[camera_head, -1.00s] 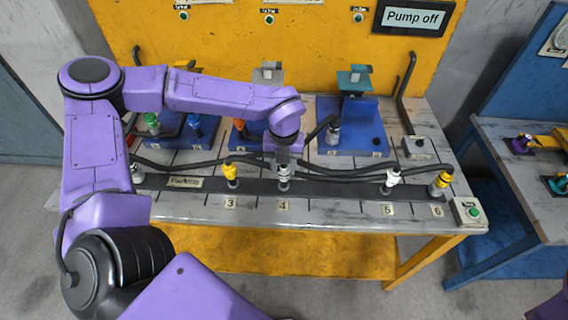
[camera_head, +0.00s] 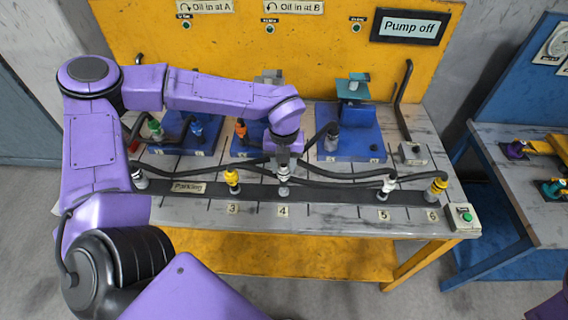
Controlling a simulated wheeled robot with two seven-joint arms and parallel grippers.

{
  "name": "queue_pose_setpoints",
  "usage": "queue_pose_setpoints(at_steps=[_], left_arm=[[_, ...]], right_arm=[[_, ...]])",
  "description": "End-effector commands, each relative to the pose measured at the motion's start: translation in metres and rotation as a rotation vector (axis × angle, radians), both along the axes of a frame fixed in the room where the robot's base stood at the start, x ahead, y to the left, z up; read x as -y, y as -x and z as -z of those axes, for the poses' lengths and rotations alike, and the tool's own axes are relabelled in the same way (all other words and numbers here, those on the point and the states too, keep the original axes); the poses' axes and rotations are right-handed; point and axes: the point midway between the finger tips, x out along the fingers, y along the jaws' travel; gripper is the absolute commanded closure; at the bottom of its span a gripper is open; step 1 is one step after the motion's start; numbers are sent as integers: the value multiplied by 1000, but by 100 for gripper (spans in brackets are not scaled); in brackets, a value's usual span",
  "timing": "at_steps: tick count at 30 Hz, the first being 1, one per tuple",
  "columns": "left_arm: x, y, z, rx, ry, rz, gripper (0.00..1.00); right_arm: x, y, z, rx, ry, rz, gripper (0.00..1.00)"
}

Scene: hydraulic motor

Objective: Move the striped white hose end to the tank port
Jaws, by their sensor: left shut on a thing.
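My left gripper (camera_head: 284,163) is shut on the top of a white hose end (camera_head: 284,174) at the spot marked 4 on the parking strip. The hose end is upright; whether it still touches its parking stub is too small to tell. Another white hose end (camera_head: 388,184) stands at spot 5. Stripes are too fine to make out well on either. No label for the tank port is readable, so I cannot tell which fitting it is. My right gripper is not in view.
Black hoses (camera_head: 335,184) run behind the strip. Blue blocks (camera_head: 350,147) with coloured fittings stand farther back. A green button box (camera_head: 463,217) sits at the right front corner. The sign (camera_head: 409,27) reads Pump off.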

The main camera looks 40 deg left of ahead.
Motion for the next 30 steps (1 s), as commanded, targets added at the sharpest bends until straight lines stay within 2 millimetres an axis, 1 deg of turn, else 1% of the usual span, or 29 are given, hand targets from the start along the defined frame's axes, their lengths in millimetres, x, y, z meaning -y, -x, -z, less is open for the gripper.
queue_pose_setpoints(at_steps=[1,6,7,8,9,10,13,16,30], left_arm=[[0,0,-3,0,0,0,100],[0,0,-1,0,0,0,100],[0,0,-1,0,0,0,68],[0,0,-1,0,0,0,77],[0,0,-1,0,0,0,90],[0,0,-1,0,0,0,100],[0,0,-2,1,-1,0,100],[0,0,-10,1,0,0,100],[0,0,-67,1,-1,0,100]], right_arm=[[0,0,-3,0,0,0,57],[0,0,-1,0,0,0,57],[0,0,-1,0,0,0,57],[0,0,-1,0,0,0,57],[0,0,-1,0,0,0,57],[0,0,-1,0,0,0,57],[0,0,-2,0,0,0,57],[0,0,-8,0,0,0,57],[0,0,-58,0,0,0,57]])
